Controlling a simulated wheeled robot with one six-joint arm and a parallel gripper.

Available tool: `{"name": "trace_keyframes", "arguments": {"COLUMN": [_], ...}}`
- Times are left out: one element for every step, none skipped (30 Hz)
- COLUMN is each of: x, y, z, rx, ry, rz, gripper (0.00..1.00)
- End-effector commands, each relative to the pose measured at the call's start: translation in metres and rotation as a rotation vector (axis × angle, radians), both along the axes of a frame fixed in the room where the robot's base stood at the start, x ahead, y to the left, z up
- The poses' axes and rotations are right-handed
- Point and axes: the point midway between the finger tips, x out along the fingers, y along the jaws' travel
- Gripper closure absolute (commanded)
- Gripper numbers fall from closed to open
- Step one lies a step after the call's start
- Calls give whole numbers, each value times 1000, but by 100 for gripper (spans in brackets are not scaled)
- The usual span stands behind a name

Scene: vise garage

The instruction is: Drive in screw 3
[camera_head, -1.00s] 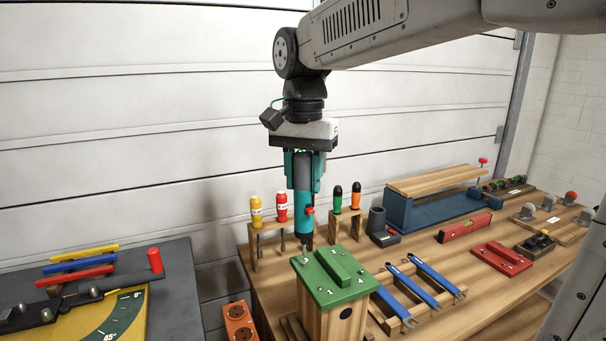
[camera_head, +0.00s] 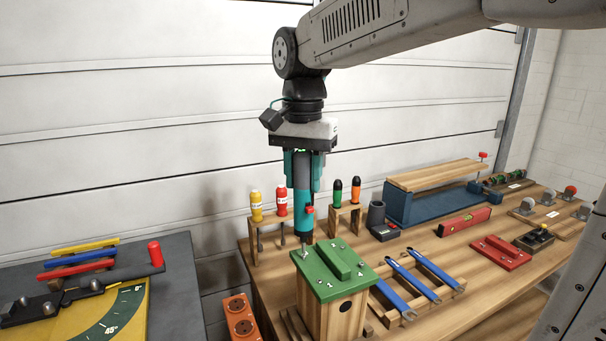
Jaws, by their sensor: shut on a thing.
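My gripper (camera_head: 303,166) is shut on a teal and grey power screwdriver (camera_head: 303,200) with a small red part on its side. The screwdriver hangs upright, bit down, over the left back corner of the green lid (camera_head: 328,287) on a wooden box (camera_head: 345,319). Its tip is at or just above the lid there; I cannot tell whether it touches a screw. The lid has a raised green block in its middle, small screws near its corners and white numbers; 1 and 4 are readable at the front. A number 3 is not readable from here.
Racks with yellow and red screwdrivers (camera_head: 268,204) and green and orange ones (camera_head: 346,194) stand close behind the tool. Blue wrenches (camera_head: 413,284) lie on a wooden rack right of the box. A mitre fence (camera_head: 80,296) is at left. An orange socket block (camera_head: 240,319) is below.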

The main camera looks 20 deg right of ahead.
Motion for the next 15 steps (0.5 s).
{"name": "trace_keyframes", "arguments": {"x": [0,0,0,0,0,0,0,0,0,0,0,0,0,0,0], "y": [0,0,0,0,0,0,0,0,0,0,0,0,0,0,0], "z": [0,-1,-2,-2,-3,-3,-4,-4,-5,-5,-6,-6,-7,-7,-8], "rx": [0,0,0,0,0,0,0,0,0,0,0,0,0,0,0], "ry": [0,0,0,0,0,0,0,-1,-1,-1,-1,-1,-1,-1,-1], "rz": [0,0,0,0,0,0,0,0,0,0,0,0,0,0,0], "gripper": [89,89,89,89,89,89,89,89,89,89,89,89,89,89,89]}}
